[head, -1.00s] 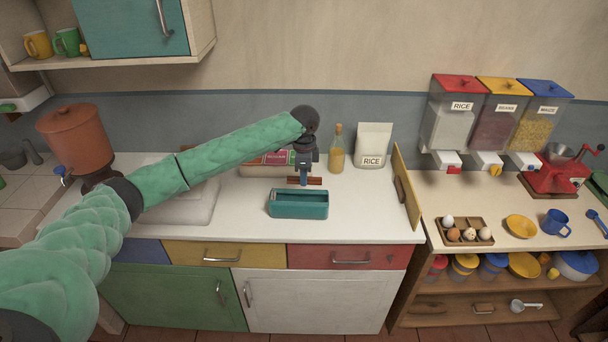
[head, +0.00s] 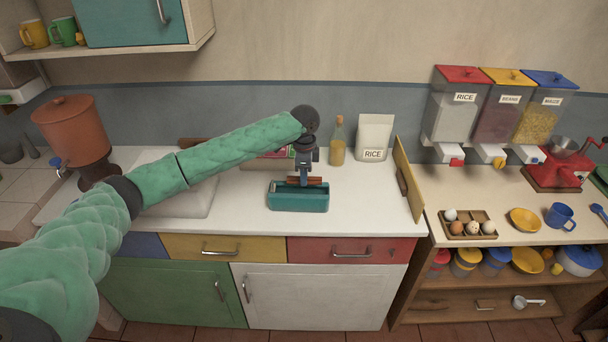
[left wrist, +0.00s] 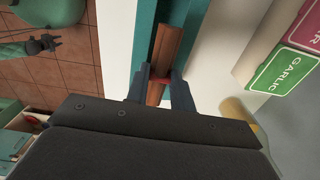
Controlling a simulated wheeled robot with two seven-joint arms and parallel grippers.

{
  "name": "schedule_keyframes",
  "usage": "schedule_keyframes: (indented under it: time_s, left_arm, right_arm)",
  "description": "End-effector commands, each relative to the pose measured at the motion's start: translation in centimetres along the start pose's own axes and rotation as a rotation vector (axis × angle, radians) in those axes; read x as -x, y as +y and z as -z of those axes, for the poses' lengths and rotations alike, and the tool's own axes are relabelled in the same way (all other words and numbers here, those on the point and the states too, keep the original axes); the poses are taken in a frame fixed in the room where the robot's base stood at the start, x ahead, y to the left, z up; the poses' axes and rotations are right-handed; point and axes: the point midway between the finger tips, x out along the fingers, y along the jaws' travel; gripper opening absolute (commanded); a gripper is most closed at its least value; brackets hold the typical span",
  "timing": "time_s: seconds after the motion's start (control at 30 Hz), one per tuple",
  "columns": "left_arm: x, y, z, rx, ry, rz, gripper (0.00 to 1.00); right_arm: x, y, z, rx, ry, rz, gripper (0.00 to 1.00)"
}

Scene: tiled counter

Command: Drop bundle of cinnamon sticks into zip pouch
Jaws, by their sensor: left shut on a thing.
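The zip pouch is a teal, open-topped box shape (head: 298,202) on the white counter. My left gripper (head: 304,177) points down over its back part. It is shut on the bundle of cinnamon sticks (head: 316,180), brown sticks with a red band lying crosswise at the pouch's mouth. In the left wrist view the bundle (left wrist: 168,42) sits between the fingers (left wrist: 162,80), with the teal pouch (left wrist: 145,30) on both sides below it. Whether the bundle touches the pouch I cannot tell. My right gripper is not in view.
Behind the pouch stand a low box with labelled packets (head: 262,161), a bottle (head: 338,143) and a white rice bag (head: 374,138). An upright wooden board (head: 408,180) edges the counter at right. Counter between pouch and board is clear.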

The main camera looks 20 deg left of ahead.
Motion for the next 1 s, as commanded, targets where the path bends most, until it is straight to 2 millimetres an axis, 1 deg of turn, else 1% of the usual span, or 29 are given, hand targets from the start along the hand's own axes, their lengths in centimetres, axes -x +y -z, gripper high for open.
schedule_keyframes:
  time_s: [0.3,0.57,0.77,1.0]
  left_arm:
    - [-0.1,0.0,0.0,0.0,0.0,0.0,0.02]
    - [-0.2,0.0,0.0,0.0,0.0,0.0,0.02]
    - [-0.6,0.0,0.0,0.0,0.0,0.0,0.02]
    - [-1.2,0.0,0.0,0.0,0.001,-0.001,0.02]
  right_arm:
    - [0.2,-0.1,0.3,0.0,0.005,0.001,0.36]
    - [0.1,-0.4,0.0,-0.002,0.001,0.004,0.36]
    - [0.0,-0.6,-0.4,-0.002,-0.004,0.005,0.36]
    - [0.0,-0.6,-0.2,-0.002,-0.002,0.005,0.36]
